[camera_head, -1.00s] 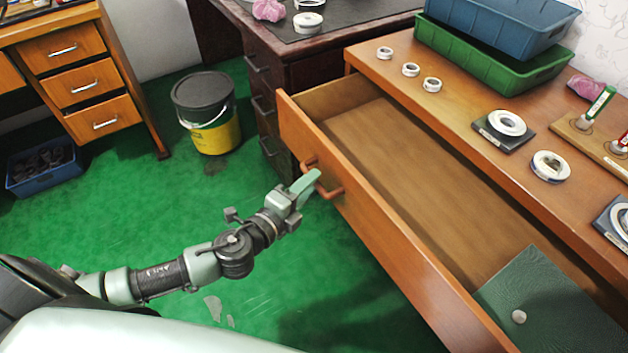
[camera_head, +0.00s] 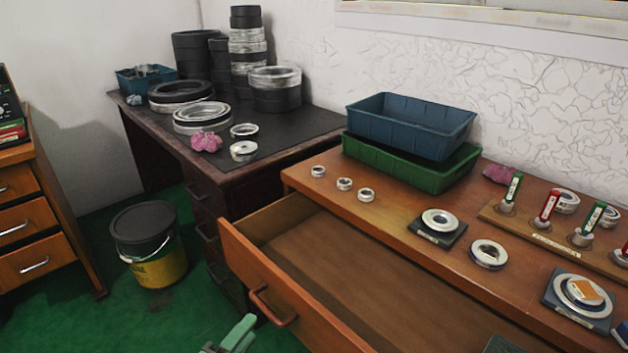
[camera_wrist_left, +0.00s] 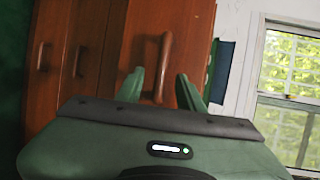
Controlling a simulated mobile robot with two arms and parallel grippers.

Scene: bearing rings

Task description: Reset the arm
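My left gripper (camera_head: 240,335) shows at the bottom edge of the head view, just left of and below the drawer handle (camera_head: 272,308), and looks clear of it. In the left wrist view its two green fingers (camera_wrist_left: 160,88) are spread apart with nothing held. The brown handle (camera_wrist_left: 161,66) shows ahead, between the fingers. The drawer (camera_head: 300,300) of the wooden bench is pulled out, and its visible inside is mostly bare. My right gripper is not in view.
The wooden bench top (camera_head: 390,225) holds small rings, bearing rings and a green crate (camera_head: 400,168) with a blue crate (camera_head: 412,125) on it. A dark desk (camera_head: 290,135) with stacked rings stands behind. A bucket (camera_head: 148,245) stands on the green floor.

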